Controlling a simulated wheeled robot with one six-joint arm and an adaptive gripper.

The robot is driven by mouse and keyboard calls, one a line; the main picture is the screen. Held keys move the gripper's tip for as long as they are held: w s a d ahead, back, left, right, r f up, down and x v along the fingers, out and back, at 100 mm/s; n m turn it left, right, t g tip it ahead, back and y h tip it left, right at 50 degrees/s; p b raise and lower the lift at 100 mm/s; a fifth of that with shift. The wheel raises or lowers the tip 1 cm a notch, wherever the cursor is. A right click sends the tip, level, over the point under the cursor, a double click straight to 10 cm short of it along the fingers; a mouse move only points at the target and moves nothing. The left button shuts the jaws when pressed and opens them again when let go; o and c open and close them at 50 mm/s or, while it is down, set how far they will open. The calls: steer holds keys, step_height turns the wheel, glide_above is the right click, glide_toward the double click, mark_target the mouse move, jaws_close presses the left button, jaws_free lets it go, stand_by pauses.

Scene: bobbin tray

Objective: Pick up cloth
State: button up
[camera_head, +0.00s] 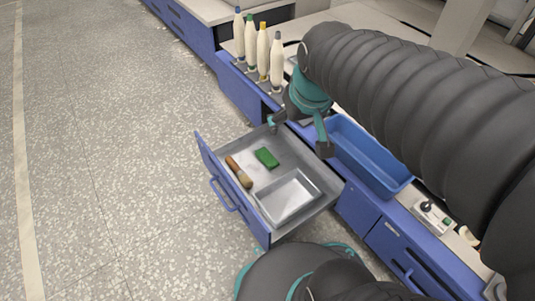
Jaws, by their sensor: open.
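A small green cloth (266,158), folded into a block, lies in the open drawer (236,146) near its back. My gripper (300,136) is open and empty above the back edge of the drawer, up and to the right of the cloth. Its two fingers are spread apart, one to the left and one to the right. The cloth shows fully and nothing touches it that I can see.
In the drawer, a brown and tan handled tool (239,172) lies left of the cloth and a metal tray (288,197) lies in front. Several bobbins (263,54) stand behind the drawer. A blue bin (365,160) stands right of my gripper. The speckled floor (95,150) is clear.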

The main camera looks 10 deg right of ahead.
steer(key=w+f+g+p, duration=0.1)
steer(key=w+f+p, duration=0.1)
steer(key=w, duration=0.9)
steer(key=n+g+p, duration=0.4)
steer(key=p, duration=0.2)
glide_above(264, 153)
steer(key=f, duration=3.7)
steer(key=shift+s+d+f, duration=0.25)
steer(key=shift+d+f, duration=0.05)
steer(key=shift+d, duration=0.1)
steer(key=f, duration=0.4)
steer(key=shift+w+a, duration=0.15)
steer(key=shift+a, duration=0.25)
steer(key=shift+f, duration=0.55)
steer(key=c, duration=1.1)
